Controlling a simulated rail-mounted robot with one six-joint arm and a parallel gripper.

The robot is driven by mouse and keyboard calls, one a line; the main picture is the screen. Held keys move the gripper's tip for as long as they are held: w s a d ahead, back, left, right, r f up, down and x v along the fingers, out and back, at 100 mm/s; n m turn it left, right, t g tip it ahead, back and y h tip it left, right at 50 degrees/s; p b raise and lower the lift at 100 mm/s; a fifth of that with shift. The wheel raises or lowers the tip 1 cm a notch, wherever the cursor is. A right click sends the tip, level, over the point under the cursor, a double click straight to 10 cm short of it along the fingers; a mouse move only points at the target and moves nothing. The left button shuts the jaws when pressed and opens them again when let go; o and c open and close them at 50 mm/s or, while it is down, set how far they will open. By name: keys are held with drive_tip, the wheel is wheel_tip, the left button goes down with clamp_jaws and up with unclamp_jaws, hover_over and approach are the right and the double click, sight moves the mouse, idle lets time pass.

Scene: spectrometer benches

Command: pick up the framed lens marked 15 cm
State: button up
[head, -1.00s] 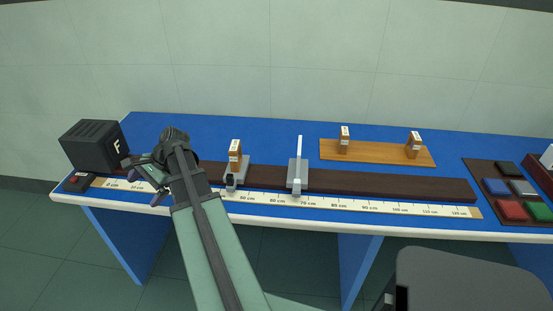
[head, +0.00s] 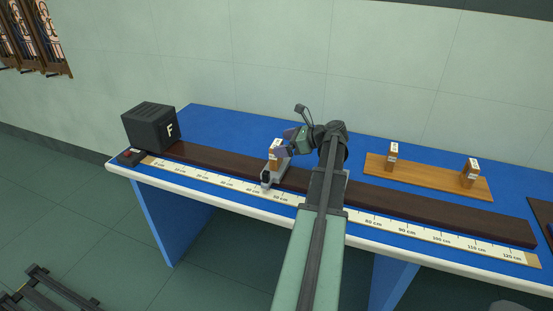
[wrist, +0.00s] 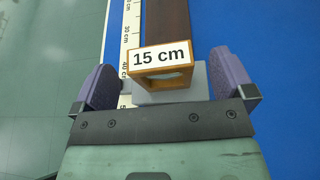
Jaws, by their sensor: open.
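The framed lens marked 15 cm (wrist: 160,66) is a small wooden frame with a white label, in the middle of the wrist view. In the head view the framed lens (head: 275,151) stands upright on a grey carriage (head: 279,174) on the dark rail, near the 50 cm mark. My gripper (head: 290,142) is open at the lens's right side in the head view. In the wrist view its two purple fingers (wrist: 165,78) stand wide apart, one on each side of the frame, with gaps on both sides. My gripper partly hides the lens in the head view.
A black box marked F (head: 150,128) stands at the rail's left end. A wooden board (head: 428,180) with two framed blocks lies behind the rail at right. A scale strip (head: 228,189) runs along the front edge.

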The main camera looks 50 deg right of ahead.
drive_tip(key=b+x, duration=0.1)
drive_tip(key=x, duration=0.1)
drive_tip(key=b+x, duration=0.1)
drive_tip(key=x, duration=0.1)
drive_tip(key=shift+w+a+f, duration=0.1)
drive_tip(key=shift+w+f, duration=0.15)
drive_tip(key=shift+f, duration=0.15)
drive_tip(key=shift+w+a, duration=0.1)
drive_tip(key=shift+w, duration=0.1)
drive_tip(key=shift+r, duration=0.1)
drive_tip(key=c, duration=1)
drive_tip(key=shift+o, duration=0.2)
